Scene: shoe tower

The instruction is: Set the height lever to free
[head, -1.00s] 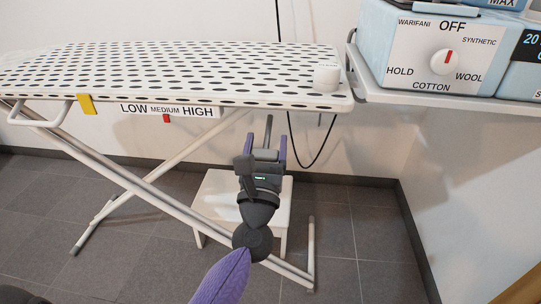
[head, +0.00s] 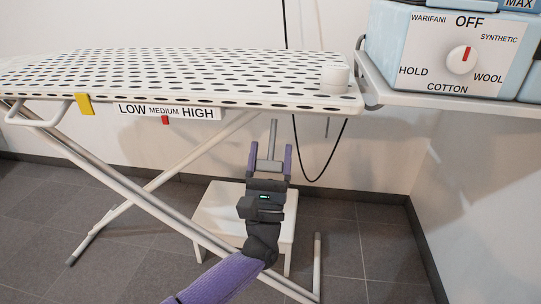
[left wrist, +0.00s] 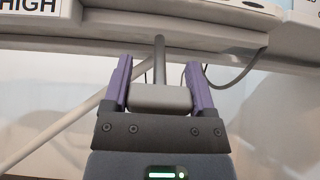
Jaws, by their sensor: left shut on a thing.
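The height lever is a grey rod (head: 273,140) with a thick cross-grip, hanging below the right part of the ironing board. My left gripper (head: 270,158) is shut on the cross-grip, with its purple fingers at both ends. In the left wrist view the cross-grip (left wrist: 160,98) lies between the fingers, and the rod (left wrist: 159,58) rises towards the board's underside. A height scale (head: 166,111) reading LOW, MEDIUM, HIGH is on the board's front edge. A red marker (head: 165,120) sits under MEDIUM. My right gripper is not in view.
The perforated ironing board (head: 200,70) stands on crossed legs, with a yellow tab (head: 84,104) at left and a white cylinder (head: 335,78) on top. A white stool (head: 218,213) is behind my left arm. A black cord (head: 320,178) hangs right. A blue dial unit (head: 445,50) stands at right.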

